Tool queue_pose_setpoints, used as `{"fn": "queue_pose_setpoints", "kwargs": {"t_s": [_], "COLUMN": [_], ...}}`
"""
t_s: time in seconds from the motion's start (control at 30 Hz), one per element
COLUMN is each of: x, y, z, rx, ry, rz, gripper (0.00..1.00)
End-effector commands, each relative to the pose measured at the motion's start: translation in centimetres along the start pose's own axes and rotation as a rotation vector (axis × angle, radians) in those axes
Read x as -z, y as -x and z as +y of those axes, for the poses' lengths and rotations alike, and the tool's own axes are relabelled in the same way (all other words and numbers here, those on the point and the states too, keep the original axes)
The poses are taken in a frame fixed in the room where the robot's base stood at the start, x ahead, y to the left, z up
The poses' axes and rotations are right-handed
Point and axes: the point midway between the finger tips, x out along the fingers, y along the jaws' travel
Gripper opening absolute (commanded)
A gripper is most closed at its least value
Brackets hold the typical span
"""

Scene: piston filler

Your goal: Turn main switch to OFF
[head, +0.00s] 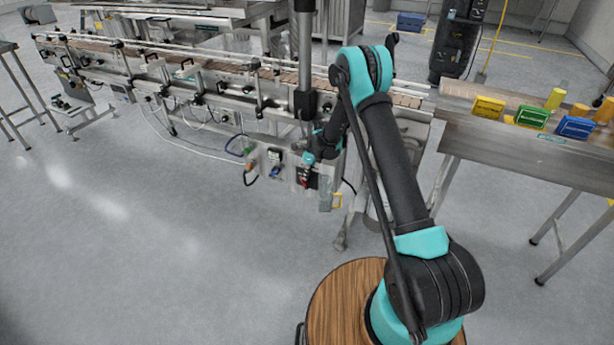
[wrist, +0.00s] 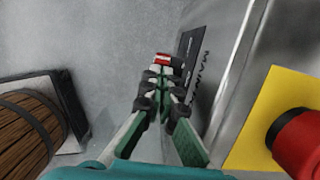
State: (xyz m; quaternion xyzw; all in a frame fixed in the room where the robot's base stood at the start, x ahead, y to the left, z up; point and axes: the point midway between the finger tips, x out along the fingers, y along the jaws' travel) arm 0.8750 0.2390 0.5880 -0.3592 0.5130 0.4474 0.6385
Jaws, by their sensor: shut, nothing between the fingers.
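The main switch shows as a small red part (head: 304,180) on a black plate on the control panel at the conveyor's front side in the head view. In the wrist view, a red and white piece (wrist: 163,59) shows just beyond my fingertips, beside a black label (wrist: 190,55) with partly readable white lettering. My gripper (wrist: 160,70) is shut and empty, its tips close to the red piece; I cannot tell whether they touch it. In the head view my gripper (head: 308,158) is at the panel, partly covering it. The switch's setting is not readable.
A red push button (wrist: 300,140) on a yellow plate (wrist: 262,115) stands out close to the right of my fingers. The conveyor (head: 200,85) runs behind the panel. A steel table (head: 550,150) with coloured boxes stands at right. The floor at front left is clear.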

Motion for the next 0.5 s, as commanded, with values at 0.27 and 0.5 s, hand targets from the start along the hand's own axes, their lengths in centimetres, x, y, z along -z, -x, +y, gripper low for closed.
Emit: {"fn": "queue_pose_setpoints", "kwargs": {"t_s": [0.27, 0.5], "x": [-1.3, -2.2], "y": [-0.2, -0.6], "z": [0.1, 0.0], "rx": [0.001, 0.000], "ry": [0.005, 0.001], "rz": [0.185, 0.226], "gripper": [0.00, 0.00]}}
